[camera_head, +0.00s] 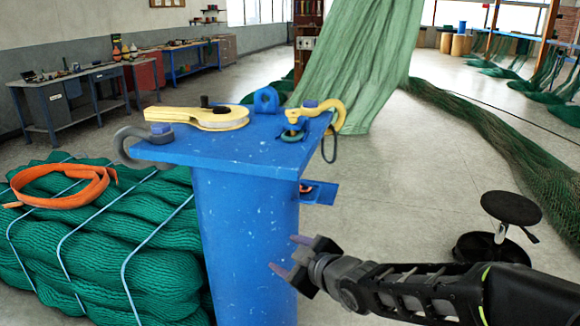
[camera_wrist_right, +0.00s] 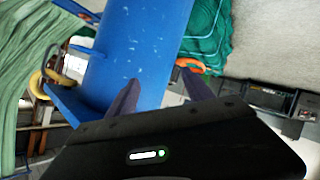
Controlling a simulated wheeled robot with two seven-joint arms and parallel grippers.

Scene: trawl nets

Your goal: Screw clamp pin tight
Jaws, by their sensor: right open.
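A blue pedestal (camera_head: 245,245) carries a square blue top plate (camera_head: 225,148). I cannot tell which part is the clamp pin. My right gripper (camera_head: 288,255) is open and empty, below the plate in front of the pedestal's right side. In the right wrist view its two fingers (camera_wrist_right: 160,82) point toward the blue column (camera_wrist_right: 140,45), and the yellow clamp (camera_wrist_right: 40,82) shows at the left. My left gripper is out of view.
A small blue bracket (camera_head: 320,192) juts from the pedestal. Bundled green net (camera_head: 110,255) fills the left. A black stool (camera_head: 511,207) stands right; the floor between is clear.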

